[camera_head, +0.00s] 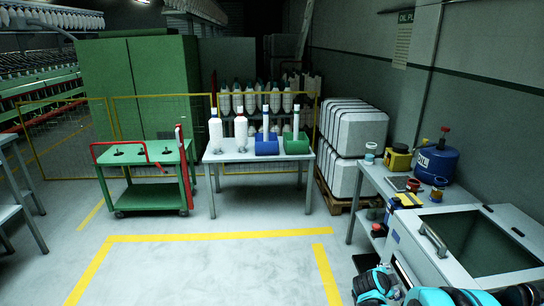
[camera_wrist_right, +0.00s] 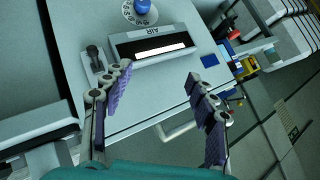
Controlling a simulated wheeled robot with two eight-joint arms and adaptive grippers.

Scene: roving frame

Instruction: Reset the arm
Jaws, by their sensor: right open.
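My right gripper (camera_wrist_right: 160,78) is open in the right wrist view, with its two purple-padded fingers spread wide and nothing between them. It faces a pale machine panel (camera_wrist_right: 75,35) with a lit display marked AIR (camera_wrist_right: 155,47), a blue knob (camera_wrist_right: 142,8) and a small dark lever (camera_wrist_right: 95,58). How far the fingertips are from the panel is unclear. In the head view, teal and black parts of my arm (camera_head: 372,284) show at the lower right edge. No gripper fingers can be made out there, and my left gripper is out of sight.
A grey lidded cabinet (camera_head: 455,262) and a bench (camera_head: 375,180) with a blue canister (camera_head: 437,162) stand at right. A table (camera_head: 240,156) with bottles and a green cart (camera_head: 135,180) stand ahead. The yellow-marked floor (camera_head: 205,270) is clear.

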